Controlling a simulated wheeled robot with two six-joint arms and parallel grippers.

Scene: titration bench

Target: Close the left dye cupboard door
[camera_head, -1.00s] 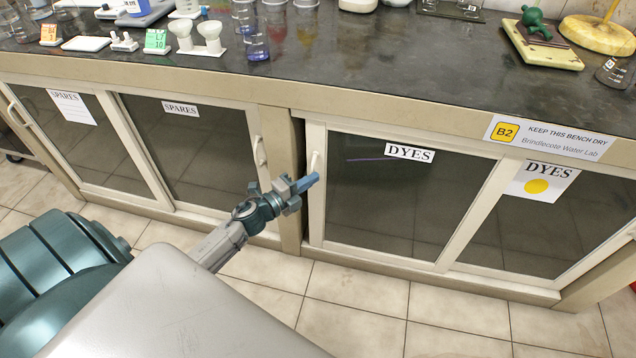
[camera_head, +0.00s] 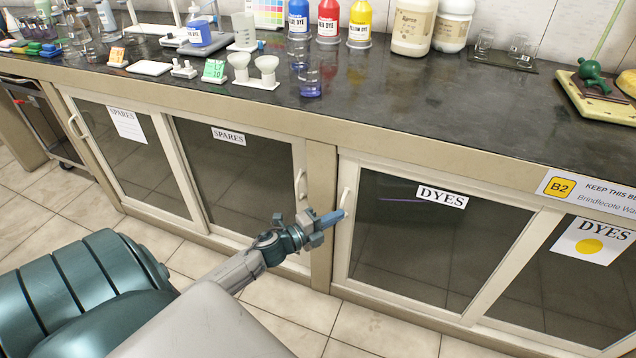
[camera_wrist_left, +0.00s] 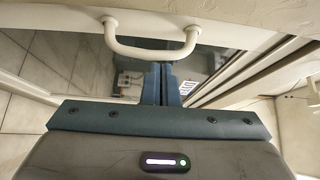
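The left dye cupboard door (camera_head: 441,245) is a cream-framed dark glass panel with a DYES label. Its left edge stands close beside the cream post in the head view; I cannot tell whether a thin gap is left there. Its pale bar handle (camera_head: 346,198) is upright near that edge and also shows in the left wrist view (camera_wrist_left: 150,50). My left gripper (camera_head: 337,216) has its blue fingers together, with nothing seen between them. The fingertips are at the lower part of the handle; contact is unclear. In the left wrist view the fingers (camera_wrist_left: 160,75) point towards the handle. My right gripper is not in view.
The right DYES door (camera_head: 565,285) with a yellow dot is beside it. The SPARES cupboard (camera_head: 245,175) is to the left. Above, the dark bench top (camera_head: 420,110) holds dye bottles, beakers and funnels. The tiled floor (camera_head: 300,310) in front is clear.

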